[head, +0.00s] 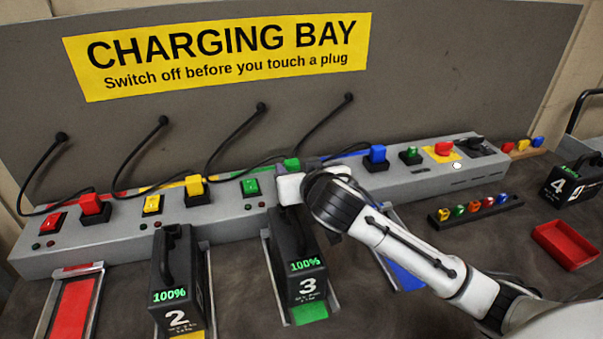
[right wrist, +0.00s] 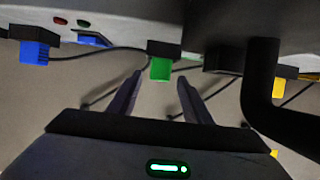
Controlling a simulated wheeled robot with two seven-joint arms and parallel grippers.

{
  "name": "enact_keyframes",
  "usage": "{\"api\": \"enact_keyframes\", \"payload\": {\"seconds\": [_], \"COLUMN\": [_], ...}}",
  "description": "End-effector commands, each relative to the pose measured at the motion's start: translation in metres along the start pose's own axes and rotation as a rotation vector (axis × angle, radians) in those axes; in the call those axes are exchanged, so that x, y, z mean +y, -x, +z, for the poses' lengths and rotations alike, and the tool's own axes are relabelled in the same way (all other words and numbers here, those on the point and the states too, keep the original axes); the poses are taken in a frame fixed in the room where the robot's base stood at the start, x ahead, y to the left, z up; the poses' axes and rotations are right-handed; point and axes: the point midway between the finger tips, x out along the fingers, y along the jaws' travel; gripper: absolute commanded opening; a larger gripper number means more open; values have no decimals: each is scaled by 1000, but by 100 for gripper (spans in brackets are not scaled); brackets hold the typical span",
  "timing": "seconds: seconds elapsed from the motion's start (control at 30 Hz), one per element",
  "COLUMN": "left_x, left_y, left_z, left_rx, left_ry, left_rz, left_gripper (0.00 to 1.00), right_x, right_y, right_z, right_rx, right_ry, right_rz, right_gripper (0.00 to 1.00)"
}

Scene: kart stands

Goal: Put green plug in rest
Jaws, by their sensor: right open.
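The green plug (head: 292,164) shows at the back of the grey charging console, just behind my right gripper (head: 289,189). In the right wrist view the green plug (right wrist: 160,69) lies just ahead of the open fingertips (right wrist: 160,90), roughly centred between them, with a black part behind it and a cable near it. The gripper is open and holds nothing. In the head view its fingers are hidden by my wrist. I cannot pick out the rest with certainty. My left gripper is not in view.
Battery 3 (head: 302,262) stands below my right arm, its black handle (right wrist: 262,85) close by in the wrist view. Battery 2 (head: 177,285) stands left. The red plug (head: 92,204), yellow plug (head: 194,186) and blue plug (head: 376,153) are on the console. A red tray (head: 564,245) lies right.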

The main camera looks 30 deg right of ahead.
Motion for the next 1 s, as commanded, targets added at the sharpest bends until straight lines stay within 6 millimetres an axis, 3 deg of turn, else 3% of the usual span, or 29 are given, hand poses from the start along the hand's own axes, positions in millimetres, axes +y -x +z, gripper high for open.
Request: {"api": "enact_keyframes", "payload": {"seconds": [0.1,0.3,1.0], "left_x": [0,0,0], "left_y": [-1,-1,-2], "left_z": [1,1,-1], "left_rx": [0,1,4], "left_ry": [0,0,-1], "left_rz": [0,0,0], "left_gripper": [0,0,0], "right_x": [-1,0,0], "right_y": [22,44,47], "right_z": [1,0,0], "right_rx": [1,1,0], "right_ry": [-1,-1,0], "right_rz": [-3,0,1], "right_gripper": [45,45,45]}}
